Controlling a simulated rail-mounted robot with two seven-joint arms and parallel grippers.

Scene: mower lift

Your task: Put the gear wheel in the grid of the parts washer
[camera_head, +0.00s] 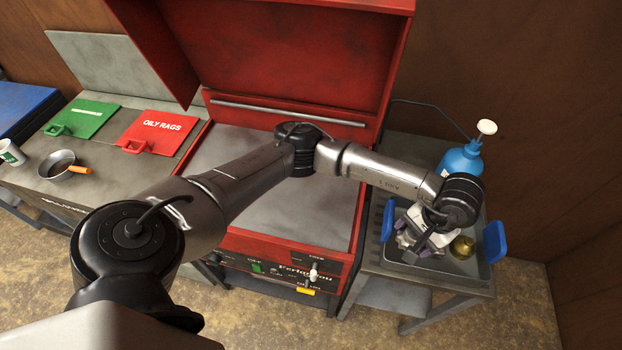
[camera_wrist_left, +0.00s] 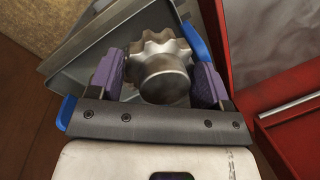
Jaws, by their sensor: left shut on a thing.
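The gear wheel (camera_wrist_left: 165,68) is grey metal with blunt teeth and a round hub, seen close up in the left wrist view. My left gripper (camera_wrist_left: 157,84) has its purple finger pads on both sides of it and is shut on it. In the head view this gripper (camera_head: 416,242) is low over the tray at the right, and hides most of the gear wheel there. The parts washer (camera_head: 290,118) is the red cabinet in the middle with its lid raised. Its flat grey inside (camera_head: 262,170) is partly hidden by my arm; no grid pattern can be made out.
The metal tray (camera_head: 465,268) with blue handles stands on a grey side table (camera_head: 412,150). It holds a brass-coloured part (camera_head: 462,247). A blue bottle (camera_head: 461,158) stands behind. A left bench carries a pan (camera_head: 60,168) and green and red lids.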

